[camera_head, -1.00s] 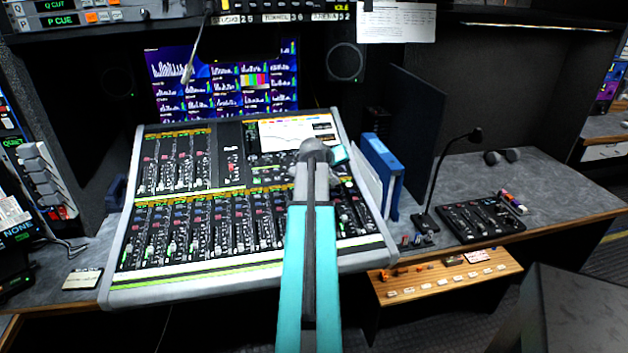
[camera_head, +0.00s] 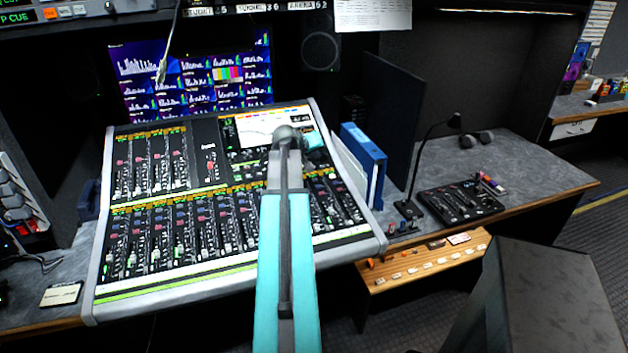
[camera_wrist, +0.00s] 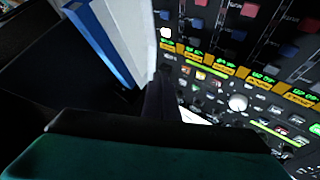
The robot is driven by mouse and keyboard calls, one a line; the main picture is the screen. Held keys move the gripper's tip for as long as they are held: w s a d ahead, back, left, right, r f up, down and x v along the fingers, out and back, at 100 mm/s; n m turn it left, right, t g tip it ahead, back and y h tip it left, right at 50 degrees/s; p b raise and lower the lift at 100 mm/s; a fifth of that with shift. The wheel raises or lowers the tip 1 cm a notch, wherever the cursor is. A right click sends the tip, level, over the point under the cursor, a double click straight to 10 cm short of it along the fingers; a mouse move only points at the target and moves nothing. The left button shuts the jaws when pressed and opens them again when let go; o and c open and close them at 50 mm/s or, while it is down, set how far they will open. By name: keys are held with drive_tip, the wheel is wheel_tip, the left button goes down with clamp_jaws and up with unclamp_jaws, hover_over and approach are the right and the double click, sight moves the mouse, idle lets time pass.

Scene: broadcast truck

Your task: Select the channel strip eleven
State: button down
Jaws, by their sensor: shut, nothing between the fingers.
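The mixing console (camera_head: 95,265) stands tilted on the desk, with a short upper bank of strips at left and a long lower bank of channel strips (camera_head: 190,235). Its strip numbers are too small to read, so I cannot tell which is strip eleven. My arm reaches across the right part of the console and hides some lower strips. My gripper is mostly hidden behind the arm's end in the head view. In the wrist view my gripper (camera_wrist: 160,92) is shut and empty, a dark narrow shape in front of the console surface with orange-labelled rows, buttons and a pale knob (camera_wrist: 237,102).
A blue binder (camera_head: 362,155) stands right of the console, beside a dark upright panel (camera_head: 390,125). Monitors (camera_head: 190,80) stand behind.

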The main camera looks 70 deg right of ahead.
drive_tip(key=b, duration=0.5)
hover_over(314, 184)
drive_tip(key=shift+f, duration=4.05)
drive_tip(key=shift+p, duration=0.3)
drive_tip(key=shift+f, duration=0.15)
drive_tip(key=shift+f+b, duration=0.3)
drive_tip(key=shift+b, duration=0.05)
drive_tip(key=shift+w+f, duration=0.1)
drive_tip(key=shift+f, duration=0.3)
drive_tip(key=shift+r, duration=0.2)
drive_tip(key=shift+a+r, duration=0.1)
drive_tip(key=shift+r, duration=0.55)
drive_tip(key=shift+r, duration=0.15)
